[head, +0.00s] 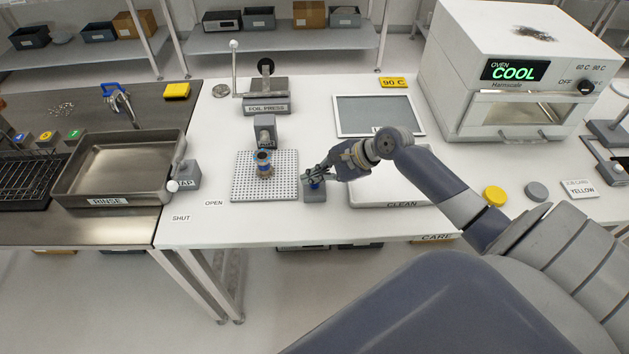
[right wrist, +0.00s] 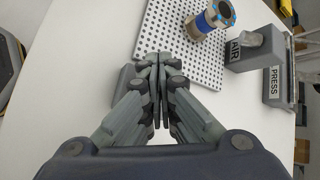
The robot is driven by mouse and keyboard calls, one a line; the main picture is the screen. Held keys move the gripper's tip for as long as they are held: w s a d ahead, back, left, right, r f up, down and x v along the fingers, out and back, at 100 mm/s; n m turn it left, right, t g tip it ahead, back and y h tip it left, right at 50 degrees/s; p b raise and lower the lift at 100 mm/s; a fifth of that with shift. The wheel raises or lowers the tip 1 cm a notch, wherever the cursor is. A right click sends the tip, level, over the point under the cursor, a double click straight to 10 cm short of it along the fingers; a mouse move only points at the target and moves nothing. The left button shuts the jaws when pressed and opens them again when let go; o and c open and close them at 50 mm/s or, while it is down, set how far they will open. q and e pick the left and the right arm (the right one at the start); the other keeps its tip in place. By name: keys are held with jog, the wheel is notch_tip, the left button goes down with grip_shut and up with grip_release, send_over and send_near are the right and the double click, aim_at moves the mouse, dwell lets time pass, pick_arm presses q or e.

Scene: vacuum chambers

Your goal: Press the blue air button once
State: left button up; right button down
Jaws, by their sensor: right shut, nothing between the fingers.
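A small grey box (head: 314,195) stands on the white table just right of the perforated plate. A bit of the blue button (head: 316,184) on its top shows beneath my right fingers. My right gripper (head: 309,178) is shut and empty, its fingertips right at the button. In the right wrist view the shut fingers (right wrist: 156,62) hide the button, and part of the grey box (right wrist: 127,76) shows to their left. I cannot tell whether the fingertips touch the button. A grey block labelled AIR (right wrist: 257,48) stands behind the plate. My left gripper is not in view.
A metal part with a blue band (head: 263,163) stands on the perforated plate (head: 240,190). The CLEAN tray (head: 375,200) lies right of the box, under my arm. The foil press (head: 266,98) and oven (head: 520,70) stand farther back.

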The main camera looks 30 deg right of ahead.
aim_at(314, 185)
jog(key=shift+f, duration=0.4)
dwell(0.4)
jog(key=shift+r+p, duration=1.05)
jog(key=shift+p, duration=0.4)
notch_tip(314, 185, up, 5)
jog(key=p, duration=0.6)
jog(key=shift+r, duration=0.1)
